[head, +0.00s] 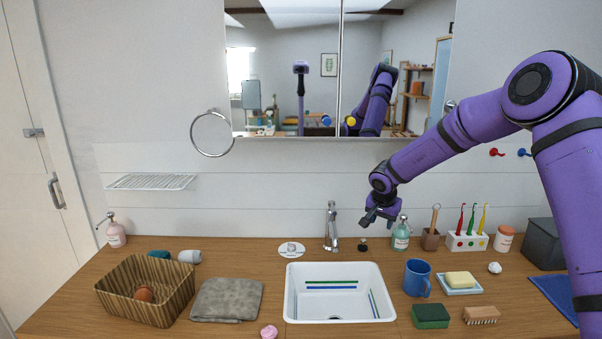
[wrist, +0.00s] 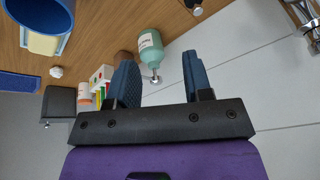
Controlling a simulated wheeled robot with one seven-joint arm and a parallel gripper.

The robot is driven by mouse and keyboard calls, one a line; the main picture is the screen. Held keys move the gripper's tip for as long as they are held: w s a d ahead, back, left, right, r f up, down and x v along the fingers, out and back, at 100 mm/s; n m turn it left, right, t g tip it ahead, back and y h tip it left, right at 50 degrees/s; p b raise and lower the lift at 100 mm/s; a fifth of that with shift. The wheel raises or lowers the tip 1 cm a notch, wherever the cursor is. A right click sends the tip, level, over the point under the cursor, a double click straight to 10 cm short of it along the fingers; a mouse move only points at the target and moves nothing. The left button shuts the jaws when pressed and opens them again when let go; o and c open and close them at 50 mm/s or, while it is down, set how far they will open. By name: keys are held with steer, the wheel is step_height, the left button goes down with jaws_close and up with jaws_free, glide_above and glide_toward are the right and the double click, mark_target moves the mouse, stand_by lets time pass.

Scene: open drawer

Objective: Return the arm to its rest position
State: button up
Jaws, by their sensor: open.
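My purple arm reaches in from the right side of the head view. My gripper (head: 378,219) hangs above the back of the wooden counter, near the faucet (head: 331,228) and the green soap bottle (head: 401,234). In the wrist view its two dark blue fingers (wrist: 161,78) stand apart with nothing between them. The green soap bottle (wrist: 149,50) shows beyond the fingertips, apart from them. No drawer shows in either view.
A white sink (head: 338,319) is set in the counter. A blue mug (head: 416,278), soap dish (head: 460,291), toothbrush holder (head: 467,241) and grey bin (head: 543,244) stand at right. A wicker basket (head: 121,302) and grey towel (head: 226,300) lie left. A mirror cabinet (head: 300,100) hangs behind.

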steer(key=s+a+r+n+t+y, duration=0.1)
steer(key=s+r+n+t, duration=0.2)
steer(key=r, duration=0.8)
steer(key=s+a+r+n+t+y, duration=0.15)
steer(key=r+t, duration=0.25)
steer(key=r, duration=0.8)
steer(key=s+a+r+n+y, duration=0.1)
steer(key=s+a+r+y, duration=0.1)
steer(key=s+r, duration=0.5)
steer(key=s+r+n+g, duration=0.1)
steer(key=s+r+n, duration=0.1)
steer(key=s, duration=0.9)
steer(key=s+d+f+g+h, duration=0.1)
steer(key=s+d+f, duration=0.1)
steer(key=s, duration=0.7)
steer(key=s+d+f+g+h, duration=0.1)
steer(key=s+d, duration=0.3)
steer(key=s, duration=0.5)
steer(key=s+d+f+g+h, duration=0.1)
steer(key=s+d+f+g, duration=0.1)
steer(key=s, duration=0.7)
steer(key=shift+s+d+f+g, duration=0.3)
steer(key=shift+s+d, duration=0.05)
steer(key=shift+d, duration=0.25)
steer(key=shift+m, duration=0.25)
